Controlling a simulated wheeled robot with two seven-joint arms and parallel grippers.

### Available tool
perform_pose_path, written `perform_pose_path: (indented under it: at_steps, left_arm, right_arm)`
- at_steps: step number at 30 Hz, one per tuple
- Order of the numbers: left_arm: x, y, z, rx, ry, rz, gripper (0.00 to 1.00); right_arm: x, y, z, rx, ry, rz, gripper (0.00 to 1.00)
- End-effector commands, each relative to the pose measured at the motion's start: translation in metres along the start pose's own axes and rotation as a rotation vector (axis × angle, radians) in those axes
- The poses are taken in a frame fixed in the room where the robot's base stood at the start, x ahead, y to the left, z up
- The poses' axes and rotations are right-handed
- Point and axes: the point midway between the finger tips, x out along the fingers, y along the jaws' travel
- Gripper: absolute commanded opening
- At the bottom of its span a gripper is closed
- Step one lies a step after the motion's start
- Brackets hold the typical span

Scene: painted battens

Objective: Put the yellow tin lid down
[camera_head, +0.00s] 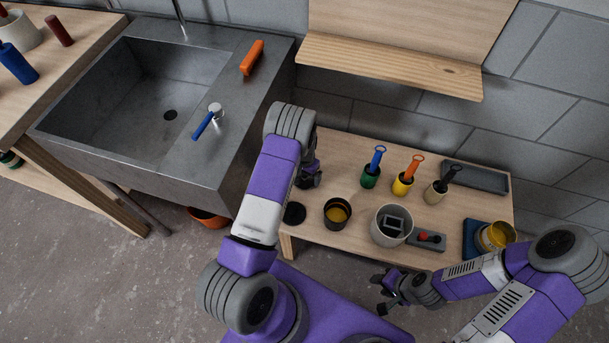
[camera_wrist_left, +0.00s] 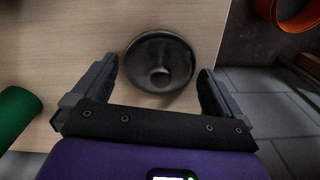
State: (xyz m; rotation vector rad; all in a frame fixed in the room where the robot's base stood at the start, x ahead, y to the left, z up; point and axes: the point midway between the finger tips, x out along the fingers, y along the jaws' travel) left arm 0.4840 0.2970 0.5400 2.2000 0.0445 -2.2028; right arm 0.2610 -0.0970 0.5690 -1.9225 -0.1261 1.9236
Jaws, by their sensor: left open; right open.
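A dark round lid with a small raised knob, which I take to be the yellow tin's lid (camera_head: 294,213), lies flat on the low wooden table near its left front corner. It also shows in the left wrist view (camera_wrist_left: 146,47). My left gripper (camera_head: 310,177) is open and empty. In the left wrist view the lid is ahead of and between its fingers (camera_wrist_left: 160,88), with gaps on both sides. A dark open tin with yellow inside (camera_head: 337,213) stands right of the lid. My right gripper (camera_head: 383,290) is open and empty in front of the table.
On the low table (camera_head: 330,250) stand green (camera_head: 370,178), yellow (camera_head: 402,185) and beige (camera_head: 436,193) pots with brushes, a pale bucket (camera_head: 391,226) and a tipped yellow-lined tin (camera_head: 496,236). A sink (camera_head: 150,80) is at left. An orange bowl (camera_head: 207,217) is below it.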

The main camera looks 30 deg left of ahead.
Motion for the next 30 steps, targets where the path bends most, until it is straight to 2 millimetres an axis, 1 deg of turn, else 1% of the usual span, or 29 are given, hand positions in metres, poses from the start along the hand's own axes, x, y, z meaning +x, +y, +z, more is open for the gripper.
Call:
perform_pose_path:
  at_steps: [1,9,12,15,18,21,30]
  left_arm:
    - [-0.013,0.000,-0.001,-0.001,0.004,0.000,1.00]
    - [-0.073,0.000,-0.002,-0.001,0.005,0.000,1.00]
    - [-0.091,0.000,-0.001,0.000,0.004,0.000,1.00]
    - [-0.105,0.000,-0.001,0.000,0.004,0.000,1.00]
    - [-0.113,0.000,-0.001,0.000,0.003,0.000,1.00]
    - [-0.116,0.000,0.000,0.000,0.001,0.000,1.00]
    - [-0.116,0.000,0.000,0.000,0.001,0.000,1.00]
  right_arm:
    - [-0.005,-0.002,0.000,0.000,0.000,0.000,0.43]
    - [-0.027,-0.010,0.001,0.000,0.000,0.000,0.43]
    - [-0.032,-0.012,0.001,0.000,0.000,0.000,0.43]
    - [-0.036,-0.013,0.002,0.000,0.000,0.000,0.43]
    - [-0.038,-0.014,0.002,0.000,0.000,0.000,0.43]
    - [-0.038,-0.014,0.002,0.000,0.000,0.000,0.43]
    - [-0.038,-0.014,0.002,0.000,0.000,0.000,0.43]
